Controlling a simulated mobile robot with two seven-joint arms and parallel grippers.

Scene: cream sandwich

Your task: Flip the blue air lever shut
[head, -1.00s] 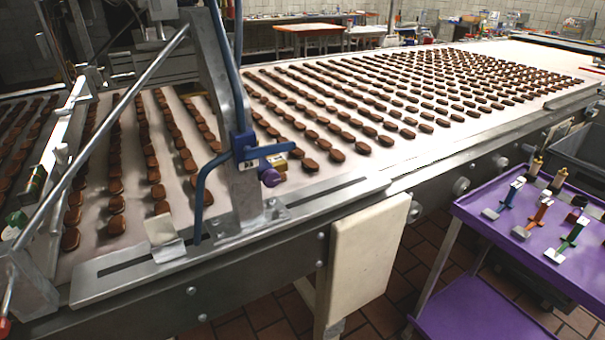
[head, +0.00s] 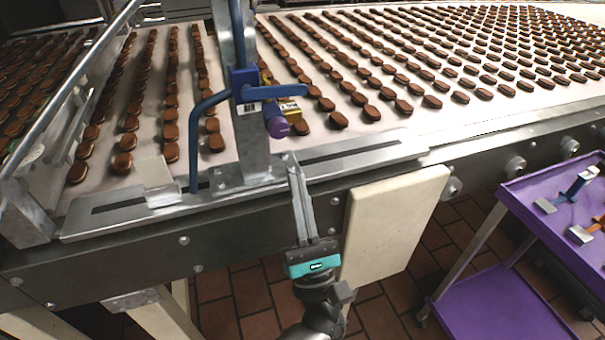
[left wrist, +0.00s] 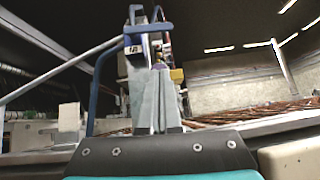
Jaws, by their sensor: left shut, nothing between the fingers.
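The blue air lever (head: 275,92) sticks out roughly horizontally to the right from a blue valve body (head: 243,78) on a grey metal upright. A blue hose curves up to the valve from below left. A brass part and a purple cap (head: 278,127) sit just under the lever. My left gripper (head: 289,158) is shut and empty, its fingers pointing up, below the lever and apart from it. In the left wrist view the shut fingers (left wrist: 158,78) point up towards the blue valve (left wrist: 136,36), partly covering the upright. My right gripper is in neither view.
The conveyor (head: 420,122) with rows of brown cream sandwiches lies behind the upright. A slotted metal rail (head: 350,150) runs along its front edge. A cream panel (head: 393,225) hangs right of my gripper. A purple cart (head: 500,298) with tools stands at the right.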

